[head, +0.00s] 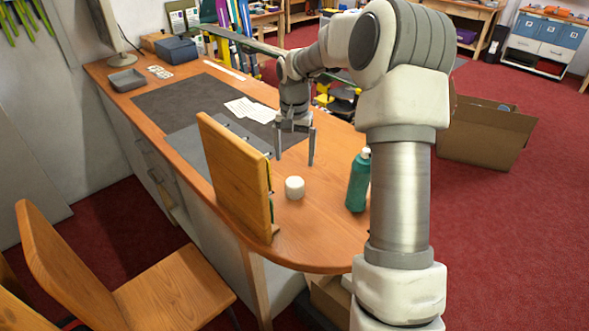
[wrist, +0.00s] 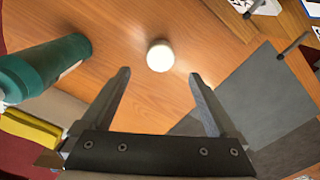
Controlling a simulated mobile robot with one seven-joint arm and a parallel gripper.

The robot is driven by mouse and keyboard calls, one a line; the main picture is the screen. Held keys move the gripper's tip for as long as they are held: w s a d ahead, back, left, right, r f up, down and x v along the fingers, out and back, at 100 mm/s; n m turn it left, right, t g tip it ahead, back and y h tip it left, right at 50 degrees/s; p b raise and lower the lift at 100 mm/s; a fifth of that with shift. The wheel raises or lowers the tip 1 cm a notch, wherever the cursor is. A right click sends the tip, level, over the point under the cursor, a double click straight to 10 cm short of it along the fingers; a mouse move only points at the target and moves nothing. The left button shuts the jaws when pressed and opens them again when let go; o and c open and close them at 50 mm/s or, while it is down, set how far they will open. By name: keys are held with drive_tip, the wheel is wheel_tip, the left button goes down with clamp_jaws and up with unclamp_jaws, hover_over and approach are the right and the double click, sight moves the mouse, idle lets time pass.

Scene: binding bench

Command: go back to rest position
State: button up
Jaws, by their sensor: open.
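My gripper (head: 294,152) hangs over the wooden bench with its two fingers pointing down, spread apart and empty. In the wrist view my gripper (wrist: 161,85) shows bare bench and a small white round object (wrist: 160,57) beyond its fingertips, touching neither finger. In the head view the same white object (head: 294,187) stands on the bench in front of the gripper, clear of it. A green bottle (head: 358,180) stands to its right, close to my arm. The bottle also shows at the left of the wrist view (wrist: 42,68).
An upright wooden panel (head: 236,172) stands left of the white object. A dark mat (head: 190,100) with papers (head: 250,109) covers the bench behind. A grey tray (head: 126,80) lies at the far left. A cardboard box (head: 487,137) stands on the red floor at right. Wooden chairs (head: 75,265) stand front left.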

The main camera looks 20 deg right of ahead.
drive_tip(key=shift+r, duration=0.55)
drive_tip(key=s+a+r+n+t+h, duration=0.1)
drive_tip(key=s+a+r+n, duration=0.1)
drive_tip(key=s+r, duration=0.5)
drive_tip(key=s+a+r+n+t+h, duration=0.1)
drive_tip(key=s+a+r+n, duration=0.1)
drive_tip(key=s+r, duration=0.6)
drive_tip(key=s+a+n+t+y, duration=0.1)
drive_tip(key=s+a, duration=0.2)
drive_tip(key=s, duration=0.4)
drive_tip(key=s+a+f+n+t+y, duration=0.1)
drive_tip(key=s+a+n+t, duration=0.1)
drive_tip(key=s, duration=0.5)
drive_tip(key=shift+s+a+f+t, duration=0.2)
drive_tip(key=shift+s+a+t, duration=0.15)
drive_tip(key=shift+a, duration=0.35)
